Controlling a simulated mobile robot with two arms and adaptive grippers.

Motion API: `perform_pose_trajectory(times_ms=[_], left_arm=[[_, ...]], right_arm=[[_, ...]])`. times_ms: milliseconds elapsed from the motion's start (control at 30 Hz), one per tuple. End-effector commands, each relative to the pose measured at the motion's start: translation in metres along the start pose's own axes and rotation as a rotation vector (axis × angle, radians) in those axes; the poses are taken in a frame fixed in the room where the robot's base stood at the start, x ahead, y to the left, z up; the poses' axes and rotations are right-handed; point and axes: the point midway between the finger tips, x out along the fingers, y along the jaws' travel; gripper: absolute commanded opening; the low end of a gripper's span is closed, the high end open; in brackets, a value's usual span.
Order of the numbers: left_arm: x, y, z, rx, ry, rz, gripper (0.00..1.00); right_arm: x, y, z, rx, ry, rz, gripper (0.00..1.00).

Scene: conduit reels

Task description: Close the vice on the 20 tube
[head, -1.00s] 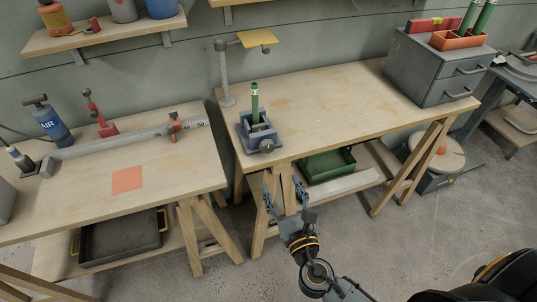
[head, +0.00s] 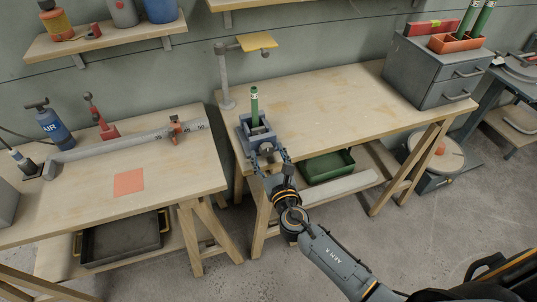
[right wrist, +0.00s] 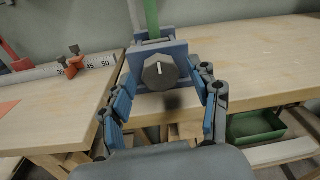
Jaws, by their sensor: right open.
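The blue-grey vice (head: 244,127) sits at the front left corner of the right-hand workbench. The green tube (head: 254,108) stands upright in it, and its lower part also shows in the right wrist view (right wrist: 151,18). The vice's dark round knob (right wrist: 160,72) with a white mark faces me. My right gripper (head: 268,161) is open, just in front of the knob. In the right wrist view its two fingers (right wrist: 163,92) stand on either side of the knob, apart from it as far as I can tell. Whether the jaws touch the tube is hard to tell. My left gripper is not in view.
The left bench holds a measuring rail (head: 120,138), a blue AIR bottle (head: 52,125) and an orange square (head: 128,182). A grey drawer cabinet (head: 435,72) with an orange tray of green tubes stands at right. A lamp-like stand (head: 224,75) rises behind the vice. The right bench's middle is clear.

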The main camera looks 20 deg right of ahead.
Motion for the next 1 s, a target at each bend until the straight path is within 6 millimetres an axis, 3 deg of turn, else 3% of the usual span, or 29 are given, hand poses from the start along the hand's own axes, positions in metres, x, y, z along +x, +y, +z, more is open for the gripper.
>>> perform_pose_trajectory(times_ms=[67, 333, 667, 1000], left_arm=[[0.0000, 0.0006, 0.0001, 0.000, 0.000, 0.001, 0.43], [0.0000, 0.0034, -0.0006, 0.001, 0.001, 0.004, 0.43], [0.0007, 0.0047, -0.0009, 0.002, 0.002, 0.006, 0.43], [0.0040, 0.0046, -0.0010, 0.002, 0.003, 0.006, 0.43]], right_arm=[[-0.0001, 0.0000, 0.0001, 0.000, 0.000, 0.000, 0.61], [-0.0003, 0.0000, 0.0002, 0.000, 0.000, 0.000, 0.08], [-0.0004, 0.0001, 0.0002, 0.036, 0.001, 0.001, 0.07], [-0.0004, -0.0001, 0.0005, 0.253, 0.015, 0.003, 0.07]])
